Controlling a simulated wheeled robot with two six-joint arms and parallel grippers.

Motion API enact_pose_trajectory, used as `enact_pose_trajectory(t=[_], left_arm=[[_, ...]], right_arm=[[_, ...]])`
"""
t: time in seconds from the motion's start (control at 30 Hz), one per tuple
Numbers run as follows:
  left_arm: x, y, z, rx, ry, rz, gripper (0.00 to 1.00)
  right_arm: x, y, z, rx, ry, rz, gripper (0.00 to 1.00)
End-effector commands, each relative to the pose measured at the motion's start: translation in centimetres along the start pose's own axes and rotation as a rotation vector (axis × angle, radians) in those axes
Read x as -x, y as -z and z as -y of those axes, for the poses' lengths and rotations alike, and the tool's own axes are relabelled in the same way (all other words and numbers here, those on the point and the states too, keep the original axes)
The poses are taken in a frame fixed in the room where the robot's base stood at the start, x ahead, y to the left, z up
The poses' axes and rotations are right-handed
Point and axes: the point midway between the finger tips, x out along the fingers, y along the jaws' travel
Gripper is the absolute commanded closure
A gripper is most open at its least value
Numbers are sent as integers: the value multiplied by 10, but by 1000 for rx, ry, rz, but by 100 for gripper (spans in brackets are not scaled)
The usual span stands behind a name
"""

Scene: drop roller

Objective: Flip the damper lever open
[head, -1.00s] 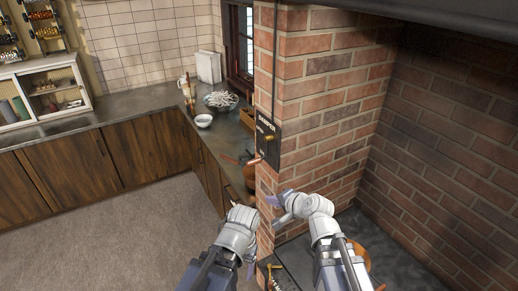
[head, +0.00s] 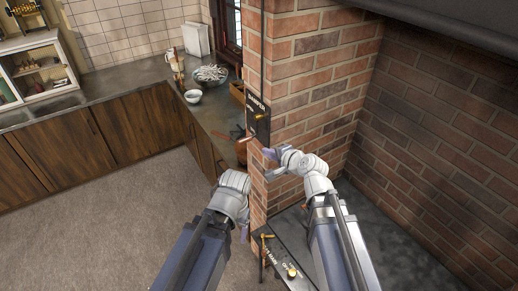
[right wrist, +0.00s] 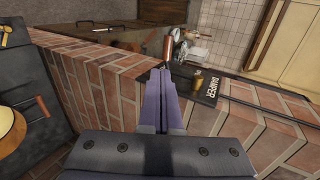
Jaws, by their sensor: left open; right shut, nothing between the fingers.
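The damper plate (head: 257,124) is black, lettered DAMPER, and fixed to the brick pillar. A copper-coloured lever handle (head: 240,138) sticks out to the left from its lower part, and a brass knob (head: 262,117) sits higher up. In the right wrist view the handle (right wrist: 167,48) stands just beyond my fingertips; I cannot tell whether they touch. My right gripper (head: 268,154) is shut and empty, just below and right of the plate. Its closed fingers (right wrist: 160,78) show in the wrist view. My left gripper (head: 238,200) is open and empty, lower, left of the pillar.
The brick pillar (head: 295,80) stands right beside both grippers. A black panel with brass fittings (head: 287,262) lies below, between my arms. A counter (head: 100,95) with bowls runs behind at the left. The floor (head: 110,225) at left is clear.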

Motion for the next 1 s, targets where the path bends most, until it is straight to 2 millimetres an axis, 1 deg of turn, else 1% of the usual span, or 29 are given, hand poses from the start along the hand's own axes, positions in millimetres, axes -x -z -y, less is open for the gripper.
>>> enact_pose_trajectory(t=[0.03, 0.3, 0.47, 0.5, 0.6, 0.73, 1.0], left_arm=[[-7, 0, -1, -2, 0, 0, 29], [-34, 2, -3, -15, 2, -1, 29], [-47, 3, -4, -15, 2, -2, 29], [-46, 3, -4, -14, 2, -2, 29], [-47, 3, -4, -14, 2, -2, 29], [-49, 3, -4, -14, 2, -2, 29], [-49, 3, -4, -14, 2, -2, 29]], right_arm=[[-12, 1, -2, 1, 0, 2, 100], [-68, 1, -3, 2, 0, 2, 100], [-98, 1, -2, 2, 0, 1, 100], [-103, 1, 1, 2, 0, 1, 100], [-114, 1, 6, 0, 0, 1, 100], [-124, 0, 9, 2, 0, 1, 100], [-129, 0, 11, 1, 0, 1, 100]])
